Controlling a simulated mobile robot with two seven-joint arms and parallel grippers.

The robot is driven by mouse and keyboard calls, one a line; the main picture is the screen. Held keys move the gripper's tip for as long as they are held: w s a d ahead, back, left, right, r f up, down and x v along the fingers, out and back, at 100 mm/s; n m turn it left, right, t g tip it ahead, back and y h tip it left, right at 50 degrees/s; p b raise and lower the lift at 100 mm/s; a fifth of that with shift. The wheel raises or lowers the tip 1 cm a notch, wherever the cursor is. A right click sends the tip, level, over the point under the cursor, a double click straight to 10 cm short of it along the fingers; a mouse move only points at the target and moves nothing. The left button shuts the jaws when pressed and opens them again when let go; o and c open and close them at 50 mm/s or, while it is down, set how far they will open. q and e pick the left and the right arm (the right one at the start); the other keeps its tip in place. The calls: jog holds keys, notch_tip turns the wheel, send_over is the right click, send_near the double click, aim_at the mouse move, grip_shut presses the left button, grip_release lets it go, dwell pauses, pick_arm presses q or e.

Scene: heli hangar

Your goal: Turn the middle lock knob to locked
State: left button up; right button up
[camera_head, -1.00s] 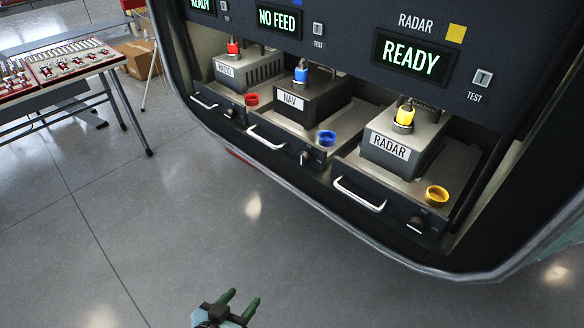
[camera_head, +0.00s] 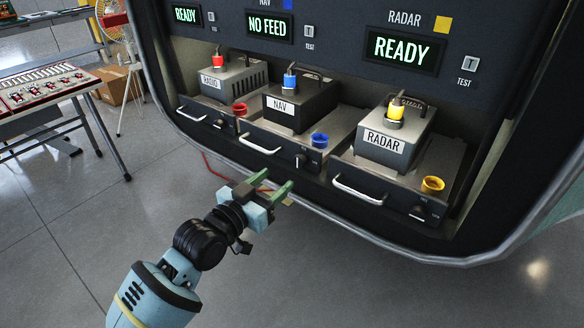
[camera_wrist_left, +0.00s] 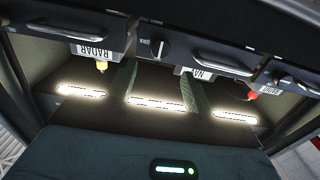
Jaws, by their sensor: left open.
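The middle lock knob (camera_head: 300,160) is a small dark knob on the front of the NAV drawer, right of its handle. In the left wrist view, which is upside down, the knob (camera_wrist_left: 160,47) shows with a pale mark, near the top centre. My left gripper (camera_head: 279,184) is open and empty, in front of and below the NAV drawer, apart from the knob. Its two green fingers (camera_wrist_left: 157,88) also show in the left wrist view, with the knob above the gap between them. My right gripper is not in view.
The NAV drawer handle (camera_head: 260,140) and the RADAR drawer handle (camera_head: 358,190) stick out on either side of the knob. The NAV display (camera_head: 270,27) reads NO FEED. A blue cup (camera_head: 319,141) sits on the NAV drawer. A table (camera_head: 45,90) stands at the left.

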aim_at(298, 162)
pick_arm(q)
jog(key=x, duration=0.6)
jog(key=shift+x, duration=0.9)
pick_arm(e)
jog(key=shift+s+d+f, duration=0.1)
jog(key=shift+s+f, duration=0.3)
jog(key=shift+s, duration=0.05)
pick_arm(q)
jog(key=shift+c, duration=0.4)
jog(key=c, duration=0.7)
jog(key=shift+c, duration=0.8)
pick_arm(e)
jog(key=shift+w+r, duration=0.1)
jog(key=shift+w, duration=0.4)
